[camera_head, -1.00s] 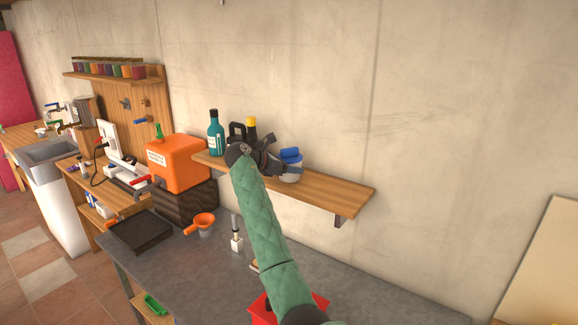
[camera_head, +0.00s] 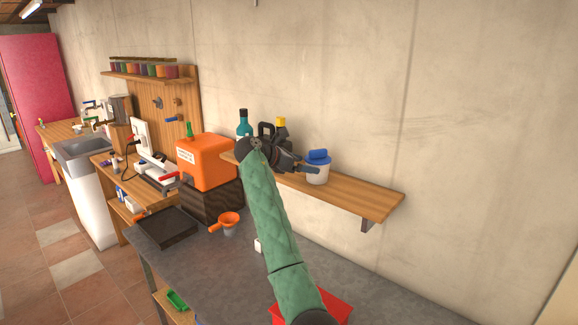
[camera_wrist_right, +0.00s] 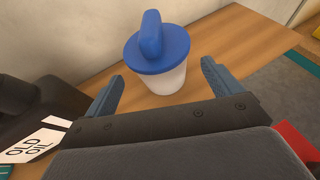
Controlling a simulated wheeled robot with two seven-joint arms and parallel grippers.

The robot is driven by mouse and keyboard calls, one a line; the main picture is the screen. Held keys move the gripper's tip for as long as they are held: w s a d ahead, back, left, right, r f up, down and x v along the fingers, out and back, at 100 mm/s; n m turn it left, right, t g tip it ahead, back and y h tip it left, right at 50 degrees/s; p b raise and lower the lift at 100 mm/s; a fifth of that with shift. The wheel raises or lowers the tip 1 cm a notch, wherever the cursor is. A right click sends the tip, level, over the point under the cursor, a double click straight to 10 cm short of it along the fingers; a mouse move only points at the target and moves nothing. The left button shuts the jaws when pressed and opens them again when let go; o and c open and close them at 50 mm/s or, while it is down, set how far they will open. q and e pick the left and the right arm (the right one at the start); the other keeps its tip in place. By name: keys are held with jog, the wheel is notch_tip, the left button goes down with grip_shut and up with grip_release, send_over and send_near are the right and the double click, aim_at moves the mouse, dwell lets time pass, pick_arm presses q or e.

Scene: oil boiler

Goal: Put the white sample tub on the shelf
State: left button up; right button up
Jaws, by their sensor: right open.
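The white sample tub (camera_head: 318,174) with its blue lid stands upright on the wooden wall shelf (camera_head: 365,197). It also shows in the right wrist view (camera_wrist_right: 168,80), resting on the shelf boards. My right gripper (camera_head: 311,170) is at the tub's left side in the head view. In the wrist view its two blue-grey fingers are spread apart, with the tub standing just beyond and between their tips, with visible gaps on both sides. My left gripper is not in view.
A dark container labelled "OLD OIL" (camera_wrist_right: 35,146) stands close to my right gripper. A teal bottle (camera_head: 244,125) and a yellow-capped bottle (camera_head: 281,127) share the shelf's left part. The shelf's right end is free. The orange tank (camera_head: 207,163) and orange funnel (camera_head: 229,222) are left.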

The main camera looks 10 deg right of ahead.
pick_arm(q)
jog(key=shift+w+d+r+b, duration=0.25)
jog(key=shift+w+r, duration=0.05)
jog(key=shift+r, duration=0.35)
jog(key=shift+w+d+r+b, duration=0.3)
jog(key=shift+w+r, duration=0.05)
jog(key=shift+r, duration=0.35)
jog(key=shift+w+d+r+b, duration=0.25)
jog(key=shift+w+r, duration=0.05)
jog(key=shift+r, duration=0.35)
pick_arm(e)
jog(key=v, duration=0.6)
